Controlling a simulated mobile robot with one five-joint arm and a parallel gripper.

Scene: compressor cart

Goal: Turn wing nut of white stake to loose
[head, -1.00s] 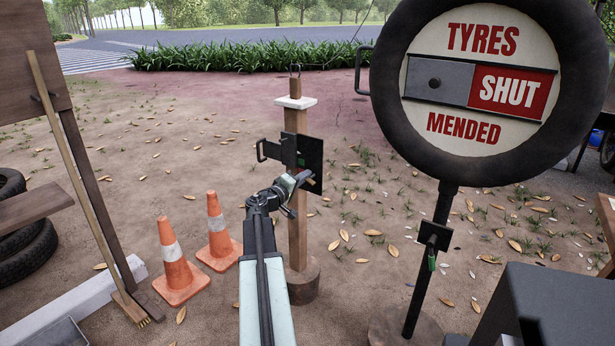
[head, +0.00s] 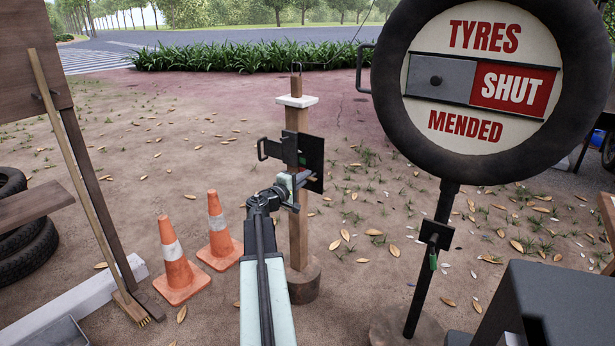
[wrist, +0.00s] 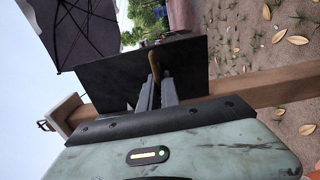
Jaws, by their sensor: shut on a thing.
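The white stake is a wooden post (head: 298,225) with a white cap (head: 297,101), upright in a round wooden foot. It lies sideways in the wrist view (wrist: 270,86). A black plate (head: 312,162) with a handle on its left is fixed to the post below the cap. The plate fills the middle of the wrist view (wrist: 110,78). My gripper (wrist: 158,80) is in front of the plate, its two fingers shut on a brass-coloured wing nut (wrist: 154,60). The fingers hide part of the nut. In the head view, my gripper (head: 303,180) covers the plate's lower part.
Two orange cones (head: 178,262) stand left of my arm. A broom (head: 85,190) leans further left. A round tyre sign (head: 480,80) reading SHUT stands on a black pole to the right. A dark box (head: 560,305) is at the lower right. Leaf-strewn ground lies between.

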